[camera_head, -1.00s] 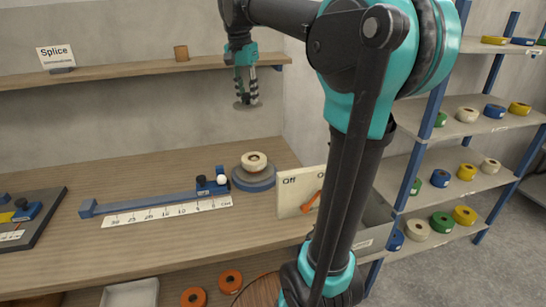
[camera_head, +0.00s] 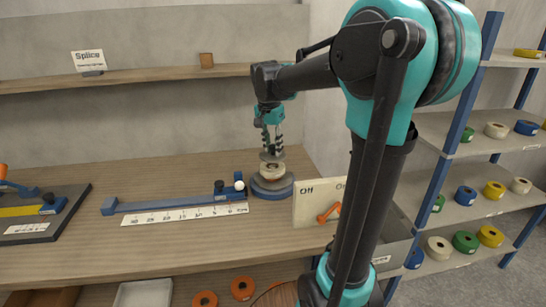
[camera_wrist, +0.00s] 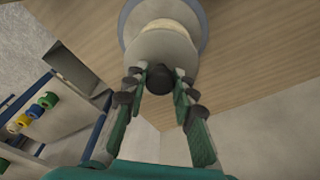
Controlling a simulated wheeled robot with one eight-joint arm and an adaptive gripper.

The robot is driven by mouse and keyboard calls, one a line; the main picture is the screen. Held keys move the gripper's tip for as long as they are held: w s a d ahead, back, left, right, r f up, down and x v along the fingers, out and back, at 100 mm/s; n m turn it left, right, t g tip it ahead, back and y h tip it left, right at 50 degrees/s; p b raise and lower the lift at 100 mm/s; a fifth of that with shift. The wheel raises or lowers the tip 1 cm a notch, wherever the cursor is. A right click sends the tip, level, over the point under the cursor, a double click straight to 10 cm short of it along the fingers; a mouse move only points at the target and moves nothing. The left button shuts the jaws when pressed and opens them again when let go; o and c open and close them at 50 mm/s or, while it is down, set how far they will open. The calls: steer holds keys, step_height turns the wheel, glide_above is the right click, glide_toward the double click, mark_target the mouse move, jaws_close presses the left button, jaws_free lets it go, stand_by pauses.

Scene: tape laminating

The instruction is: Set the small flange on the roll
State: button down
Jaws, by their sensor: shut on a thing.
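My gripper (camera_head: 270,141) points down at the back right of the bench, shut on the dark knob of the small flange. The small flange (camera_head: 271,156) is a thin grey disc held just over the cream roll (camera_head: 272,170). In the wrist view the flange (camera_wrist: 160,48) covers much of the roll (camera_wrist: 163,25), and its knob (camera_wrist: 158,77) sits between the fingers (camera_wrist: 160,97). The roll lies on a round blue-grey base (camera_head: 272,189). I cannot tell whether the flange touches the roll.
A panel marked Off with an orange lever (camera_head: 328,213) stands just right of the base. A blue rail with a ruler (camera_head: 186,214) lies to the left. A shelf (camera_head: 150,79) runs along the wall behind. A rack with tape rolls (camera_head: 465,196) is at the right.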

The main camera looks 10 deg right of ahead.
mark_target(272, 151)
steer(key=shift+f, duration=1.9)
steer(key=c, duration=1.3)
jaws_free()
steer(key=shift+o, duration=0.2)
step_height(272, 151, up, 12)
steer(key=s+a, duration=0.1)
steer(key=shift+s+a, duration=0.15)
